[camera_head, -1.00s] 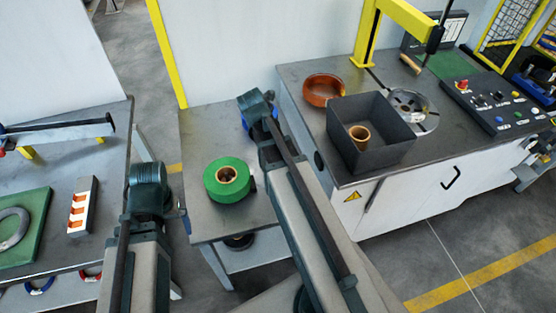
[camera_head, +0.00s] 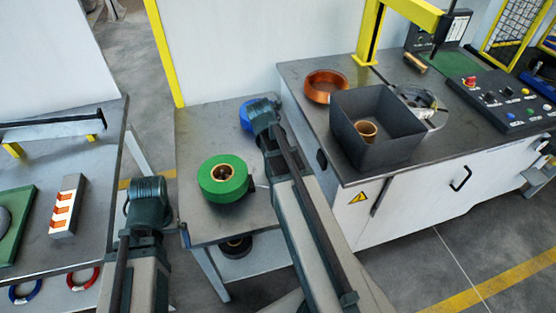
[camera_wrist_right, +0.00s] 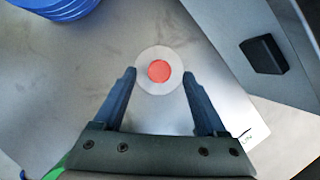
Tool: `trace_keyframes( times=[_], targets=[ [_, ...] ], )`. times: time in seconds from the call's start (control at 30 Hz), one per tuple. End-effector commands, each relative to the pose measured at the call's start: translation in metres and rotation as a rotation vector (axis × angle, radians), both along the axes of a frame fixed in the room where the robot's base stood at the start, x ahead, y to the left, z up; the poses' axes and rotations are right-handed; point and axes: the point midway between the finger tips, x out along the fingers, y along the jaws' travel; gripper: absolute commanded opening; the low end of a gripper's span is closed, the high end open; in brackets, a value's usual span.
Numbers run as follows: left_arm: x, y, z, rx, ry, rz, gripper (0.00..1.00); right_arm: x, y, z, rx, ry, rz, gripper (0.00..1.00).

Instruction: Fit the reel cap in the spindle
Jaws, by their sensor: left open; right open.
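A small white disc with a red centre, likely the reel cap (camera_wrist_right: 158,56), lies on the grey table between the fingertips of my right gripper (camera_wrist_right: 159,75) in the right wrist view. The fingers are open, one on each side; I cannot tell whether they touch it. In the head view my right arm covers that spot. My left gripper (camera_head: 146,190) is over the gap between the left bench and the small table, with nothing seen in it. A round metal part, possibly the spindle (camera_head: 428,106), is on the machine top, partly behind the dark bin.
A green roll (camera_head: 223,180) and a blue roll (camera_head: 247,112) are on the small table (camera_head: 200,125). The dark bin (camera_head: 385,145) holds a brass-coloured ring. A copper coil (camera_head: 324,86) lies behind it. A control panel (camera_head: 500,103) is at the right.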

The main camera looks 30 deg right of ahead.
Motion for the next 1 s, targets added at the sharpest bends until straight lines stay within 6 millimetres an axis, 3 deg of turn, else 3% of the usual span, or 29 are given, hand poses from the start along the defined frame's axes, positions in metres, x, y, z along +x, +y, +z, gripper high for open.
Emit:
trace_keyframes(
  times=[0.03, 0.1, 0.4, 0.8, 1.0],
  targets=[
    [0.0000, 0.0000, -0.0133, 0.000, 0.000, 0.000, 1.00, 0.0026, -0.0028, -0.0133, 0.000, 0.000, -0.001, 0.74],
    [0.0000, 0.0000, -0.0186, 0.000, 0.000, 0.000, 1.00, 0.0041, -0.0050, -0.0186, 0.000, 0.000, -0.001, 0.74],
    [0.0000, 0.0000, -0.0182, 0.000, 0.000, 0.000, 1.00, 0.0046, -0.0063, -0.0182, 0.000, -0.001, 0.000, 0.74],
    [0.0000, 0.0000, -0.0182, 0.000, 0.000, 0.000, 1.00, 0.0046, -0.0061, -0.0182, 0.000, -0.001, 0.000, 0.02],
    [0.0000, 0.0000, -0.0182, 0.000, 0.000, 0.000, 1.00, 0.0046, -0.0062, -0.0181, 0.000, -0.001, 0.000, 0.00]
  ],
)
